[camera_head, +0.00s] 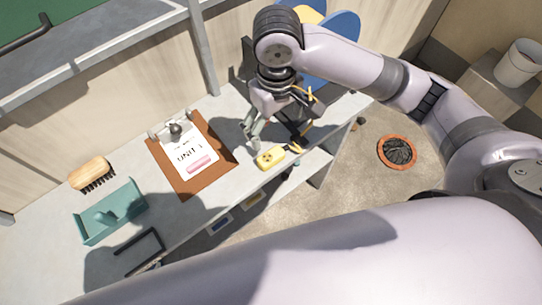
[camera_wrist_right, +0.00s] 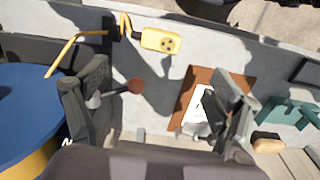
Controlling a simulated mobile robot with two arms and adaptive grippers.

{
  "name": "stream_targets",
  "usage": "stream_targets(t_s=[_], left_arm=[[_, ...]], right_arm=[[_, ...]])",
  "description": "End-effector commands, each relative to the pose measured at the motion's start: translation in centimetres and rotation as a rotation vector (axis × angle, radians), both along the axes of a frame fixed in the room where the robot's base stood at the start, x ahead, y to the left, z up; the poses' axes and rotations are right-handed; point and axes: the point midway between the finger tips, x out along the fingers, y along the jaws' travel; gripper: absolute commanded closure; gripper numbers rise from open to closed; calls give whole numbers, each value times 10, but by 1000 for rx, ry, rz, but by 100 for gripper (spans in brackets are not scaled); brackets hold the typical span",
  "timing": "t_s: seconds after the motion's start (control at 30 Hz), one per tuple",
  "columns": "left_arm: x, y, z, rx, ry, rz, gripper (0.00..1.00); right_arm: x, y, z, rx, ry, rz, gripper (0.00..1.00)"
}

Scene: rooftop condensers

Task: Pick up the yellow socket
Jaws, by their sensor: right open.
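The yellow socket (camera_head: 270,158) lies on the grey bench near its front edge, with a yellow cable at its right end. In the right wrist view the yellow socket (camera_wrist_right: 161,41) lies beyond the fingers, near the top, with dark holes in its face. My right gripper (camera_head: 265,122) hangs over the bench, just behind and left of the socket. In the wrist view its fingers (camera_wrist_right: 157,85) are wide apart, with nothing held between them. The gripper is apart from the socket. My left gripper is not in view.
A brown clipboard (camera_head: 215,166) with paper and a pink item lies left of the socket. A teal tray (camera_head: 111,212) and a brush (camera_head: 91,172) are farther left. A blue reel (camera_head: 343,27) stands behind my right arm. An orange-rimmed round container (camera_head: 411,143) is on the floor.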

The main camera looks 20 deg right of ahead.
Motion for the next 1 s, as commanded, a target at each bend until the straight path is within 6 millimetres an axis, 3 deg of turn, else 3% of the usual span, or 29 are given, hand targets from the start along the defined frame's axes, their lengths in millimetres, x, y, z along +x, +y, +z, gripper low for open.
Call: stream_targets(t_s=[0.03, 0.4, 0.73, 1.0], left_arm=[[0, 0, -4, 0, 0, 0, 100], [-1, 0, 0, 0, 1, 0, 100], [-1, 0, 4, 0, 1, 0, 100], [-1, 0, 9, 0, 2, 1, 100]], right_arm=[[-2, 0, -14, 1, 8, -1, 14], [-1, 0, -88, 0, 2, 0, 14], [-2, 1, -116, 0, 2, 0, 14], [-3, 3, -153, 1, 0, 1, 14]])
